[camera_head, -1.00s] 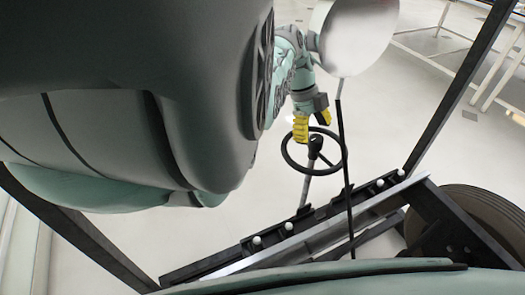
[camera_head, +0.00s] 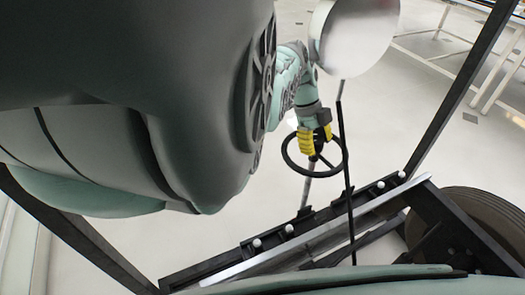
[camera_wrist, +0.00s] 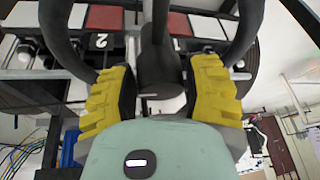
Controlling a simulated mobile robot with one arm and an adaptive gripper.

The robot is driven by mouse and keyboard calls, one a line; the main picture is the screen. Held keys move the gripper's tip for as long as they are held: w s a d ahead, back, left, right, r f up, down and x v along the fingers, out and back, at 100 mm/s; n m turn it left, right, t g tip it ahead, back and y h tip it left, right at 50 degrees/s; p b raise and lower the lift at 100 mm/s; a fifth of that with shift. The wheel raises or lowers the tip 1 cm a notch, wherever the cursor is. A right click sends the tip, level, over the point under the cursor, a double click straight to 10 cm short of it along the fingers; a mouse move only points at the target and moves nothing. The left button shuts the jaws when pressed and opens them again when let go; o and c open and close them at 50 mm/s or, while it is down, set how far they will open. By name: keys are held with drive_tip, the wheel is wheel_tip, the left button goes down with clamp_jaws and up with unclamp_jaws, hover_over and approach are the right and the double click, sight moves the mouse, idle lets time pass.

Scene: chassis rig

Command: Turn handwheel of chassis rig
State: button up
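The black handwheel (camera_head: 284,153) stands on a thin post above the rig's beam in the head view, right of centre. My gripper (camera_head: 315,140), with yellow fingers, is at the wheel and overlaps its upper part and middle. In the wrist view, my gripper (camera_wrist: 162,78) has its two fingers apart, one on each side of the wheel's dark hub (camera_wrist: 158,72). Narrow gaps seem to show between the finger pads and the hub; contact is hard to tell. The curved rim of the handwheel (camera_wrist: 62,38) passes outside both fingers.
A dark beam with white knobs (camera_head: 288,228) runs below the wheel. A thin black rod (camera_head: 347,180) carries a round mirror-like disc (camera_head: 355,35) close to my arm. A tyre (camera_head: 480,220) is at the right. Dark frame posts (camera_head: 455,95) border the area.

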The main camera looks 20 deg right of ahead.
clamp_jaws()
drive_tip(key=shift+w+a+n, duration=0.1)
drive_tip(key=shift+n, duration=0.2)
drive_tip(key=shift+w+a+r+n+h+p, duration=0.15)
drive_tip(key=shift+n+h+p, duration=0.15)
drive_tip(key=shift+n+p, duration=0.25)
drive_tip(key=n+t+h+p, duration=0.1)
drive_tip(key=n+p, duration=0.1)
drive_tip(key=n, duration=0.2)
drive_tip(key=shift+t, duration=0.3)
drive_tip(key=n+p, duration=0.1)
drive_tip(key=n, duration=0.1)
drive_tip(key=n+t+p, duration=0.1)
drive_tip(key=shift+s+n+h+p, duration=0.2)
drive_tip(key=shift+n+h+p, duration=0.1)
drive_tip(key=shift+n, duration=0.05)
drive_tip(key=n+t+p, duration=0.2)
drive_tip(key=n, duration=0.2)
drive_tip(key=shift+s+p, duration=0.1)
drive_tip(key=shift+p, duration=0.25)
drive_tip(key=shift+d+f+n+t+p, duration=0.15)
drive_tip(key=shift+n+t+p, duration=0.2)
drive_tip(key=shift+n, duration=0.45)
drive_tip(key=shift+d+f+n+t+p, duration=0.1)
drive_tip(key=shift+n+t+p, duration=0.25)
drive_tip(key=shift+n, duration=0.45)
